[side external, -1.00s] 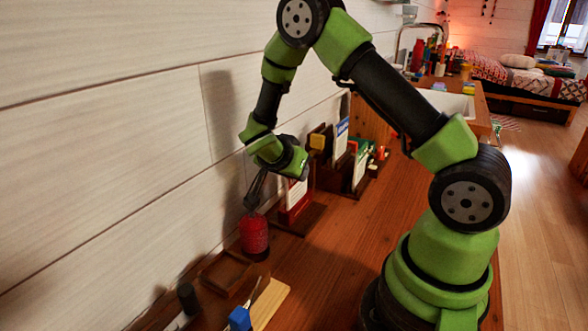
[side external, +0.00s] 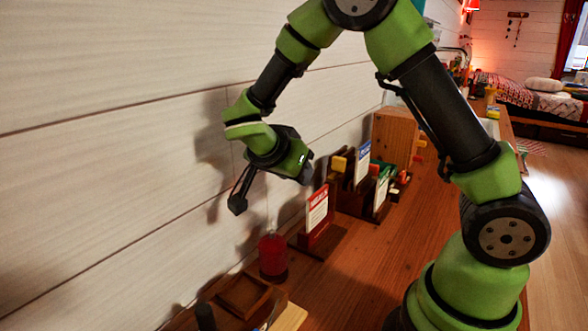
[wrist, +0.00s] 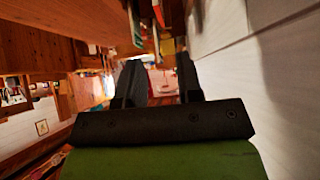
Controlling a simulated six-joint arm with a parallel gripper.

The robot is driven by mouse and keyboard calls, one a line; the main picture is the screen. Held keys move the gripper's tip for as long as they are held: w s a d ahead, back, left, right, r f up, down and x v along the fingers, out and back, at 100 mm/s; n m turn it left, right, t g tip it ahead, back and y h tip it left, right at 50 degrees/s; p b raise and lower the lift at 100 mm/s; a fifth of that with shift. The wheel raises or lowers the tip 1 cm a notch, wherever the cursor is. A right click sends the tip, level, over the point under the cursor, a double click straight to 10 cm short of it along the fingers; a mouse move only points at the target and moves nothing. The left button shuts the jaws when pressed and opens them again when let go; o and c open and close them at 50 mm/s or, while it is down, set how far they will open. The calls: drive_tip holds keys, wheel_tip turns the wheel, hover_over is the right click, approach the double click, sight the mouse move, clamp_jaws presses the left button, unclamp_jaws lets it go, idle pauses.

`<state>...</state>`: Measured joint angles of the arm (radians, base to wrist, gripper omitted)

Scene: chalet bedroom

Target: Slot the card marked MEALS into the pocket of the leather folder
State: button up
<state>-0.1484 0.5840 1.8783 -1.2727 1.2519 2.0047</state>
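My gripper (side external: 238,203) hangs near the white wall, up and to the left of the cards. In the wrist view, my gripper (wrist: 160,82) shows two fingers apart with nothing between them. A red-topped white card (side external: 317,208) stands upright in a dark wooden holder on the desk. A blue-topped card (side external: 362,163) and a green-topped card (side external: 383,190) stand farther back in dark brown holders. Their lettering is too small to read, so I cannot tell which is marked MEALS. I cannot pick out the leather folder with certainty.
A red cylinder (side external: 272,258) stands on the desk below my gripper. A shallow wooden tray (side external: 243,295) and a dark cylinder (side external: 205,316) are nearer the camera. A wooden box (side external: 395,135) stands behind the cards. The desk right of the cards is clear.

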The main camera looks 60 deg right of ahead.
drive_tip(key=s+a+r+n+t+y, duration=0.3)
drive_tip(key=s+a+r+n+y, duration=0.2)
drive_tip(key=s+r+n, duration=0.1)
drive_tip(key=s+a+r+n+t+y, duration=0.4)
drive_tip(key=s+n, duration=0.4)
drive_tip(key=s, duration=0.2)
drive_tip(key=shift+a+r+y, duration=0.5)
drive_tip(key=shift+r+y, duration=0.45)
drive_tip(key=shift+y, duration=0.05)
